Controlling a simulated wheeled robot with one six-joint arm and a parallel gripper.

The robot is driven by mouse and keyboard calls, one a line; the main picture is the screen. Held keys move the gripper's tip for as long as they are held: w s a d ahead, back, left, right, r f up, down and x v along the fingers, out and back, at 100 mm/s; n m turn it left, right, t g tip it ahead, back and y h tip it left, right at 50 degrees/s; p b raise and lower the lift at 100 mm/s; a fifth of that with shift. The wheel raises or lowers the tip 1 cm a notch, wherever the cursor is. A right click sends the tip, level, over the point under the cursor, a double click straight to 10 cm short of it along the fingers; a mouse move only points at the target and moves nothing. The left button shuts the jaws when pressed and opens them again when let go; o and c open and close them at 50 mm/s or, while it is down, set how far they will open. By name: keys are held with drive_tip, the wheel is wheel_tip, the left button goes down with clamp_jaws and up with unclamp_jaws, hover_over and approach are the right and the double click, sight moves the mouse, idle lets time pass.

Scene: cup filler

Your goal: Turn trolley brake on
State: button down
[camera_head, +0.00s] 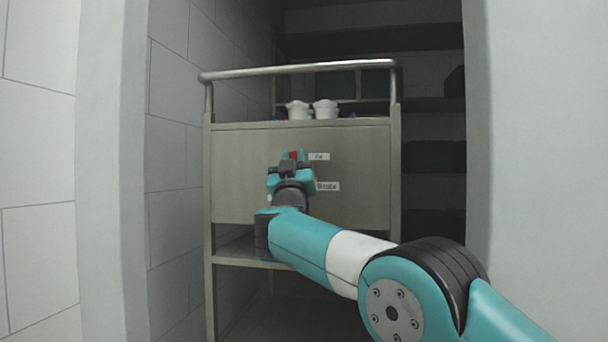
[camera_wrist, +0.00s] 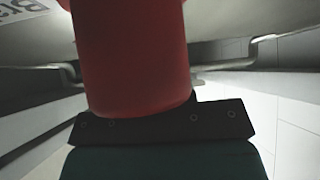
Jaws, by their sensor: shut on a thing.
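The trolley (camera_head: 240,175) is a metal cart with a top rail and a flat front panel, standing in a doorway. On its panel is a red brake handle (camera_head: 293,155), mostly hidden behind my gripper. Two small white labels sit to its right, an upper one (camera_head: 319,156) and a lower one (camera_head: 328,186). My gripper (camera_head: 290,165) is at the panel, shut on the red handle. In the wrist view the red handle (camera_wrist: 130,60) fills the middle, its rounded end against the dark gripper bar. A label starting with "Bra" (camera_wrist: 18,12) shows at top left.
Two white cups (camera_head: 312,110) stand on the trolley's top. A lower shelf (camera_head: 240,249) is under the panel. White walls close in on the left (camera_head: 40,150) and right (camera_head: 535,120). Dark shelves (camera_head: 432,105) stand behind the trolley.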

drive_tip(key=shift+d+m+g+h, duration=0.2)
drive_tip(key=shift+d+m+h, duration=0.05)
drive_tip(key=shift+m+h, duration=0.8)
drive_tip(key=shift+d+m+g+h, duration=0.2)
drive_tip(key=shift+m+h, duration=0.75)
drive_tip(key=shift+h, duration=0.1)
drive_tip(key=c, duration=1)
unclamp_jaws()
drive_tip(key=shift+d, duration=0.1)
drive_tip(key=shift+o, duration=0.2)
